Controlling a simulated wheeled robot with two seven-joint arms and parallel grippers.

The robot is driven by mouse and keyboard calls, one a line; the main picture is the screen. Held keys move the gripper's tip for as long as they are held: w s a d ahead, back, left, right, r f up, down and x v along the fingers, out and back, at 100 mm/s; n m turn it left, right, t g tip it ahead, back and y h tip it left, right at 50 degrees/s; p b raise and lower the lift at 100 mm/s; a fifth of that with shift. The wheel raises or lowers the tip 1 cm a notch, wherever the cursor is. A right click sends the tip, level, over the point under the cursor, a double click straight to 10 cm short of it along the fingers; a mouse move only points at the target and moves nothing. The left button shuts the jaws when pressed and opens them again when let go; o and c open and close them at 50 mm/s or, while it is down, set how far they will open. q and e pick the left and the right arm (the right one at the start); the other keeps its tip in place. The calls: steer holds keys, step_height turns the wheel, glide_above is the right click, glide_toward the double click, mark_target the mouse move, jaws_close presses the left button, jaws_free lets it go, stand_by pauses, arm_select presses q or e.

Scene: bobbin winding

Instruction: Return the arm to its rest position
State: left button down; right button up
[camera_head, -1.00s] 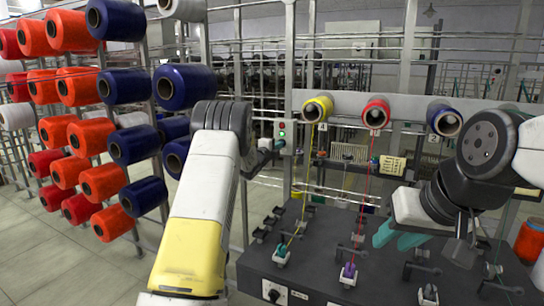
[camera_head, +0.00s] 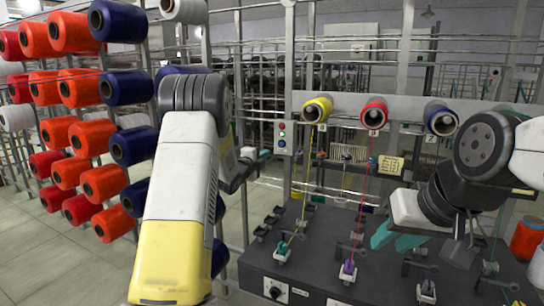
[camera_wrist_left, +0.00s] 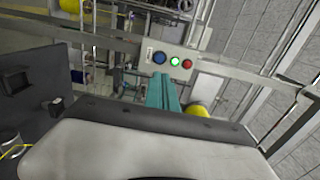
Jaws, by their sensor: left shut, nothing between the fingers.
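My left arm rises from the bottom at the left of the head view. Its gripper (camera_head: 262,154) shows as a small teal tip behind the arm, in front of the thread rack. In the left wrist view its teal fingers (camera_wrist_left: 163,93) are together with nothing between them, below the button box. My right gripper (camera_head: 396,240) hangs above the right part of the dark winding table, its two teal fingers apart and nothing seen between them.
The button box (camera_head: 283,136) stands close to my left gripper. The rack of orange and blue spools (camera_head: 122,87) is beside my left arm. Yellow and red threads run from spools (camera_head: 317,109) down to bobbins on the dark table (camera_head: 315,252).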

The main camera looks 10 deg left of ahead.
stand_by(0.3)
arm_select(q)
steer(key=s+a+r+n+g+y, duration=0.2)
steer(key=s+r+n, duration=0.3)
steer(key=s, duration=0.4)
steer(key=s+a+r+n+g+y, duration=0.1)
steer(key=s+r+n+g+y, duration=0.15)
steer(key=s+n, duration=0.5)
steer(key=s+d+f+n+g, duration=0.2)
steer(key=s, duration=0.8)
steer(key=s+d+f+n+g+h, duration=0.1)
steer(key=s+d+n+g, duration=0.1)
steer(key=s, duration=0.9)
steer(key=s+d+f+n+g, duration=0.2)
steer(key=s+n, duration=0.2)
steer(key=s, duration=0.7)
steer(key=shift+s+d+f+g+h, duration=0.15)
steer(key=shift+s+f+g+h, duration=0.05)
steer(key=shift+f+g+h, duration=0.15)
steer(key=shift+r, duration=0.1)
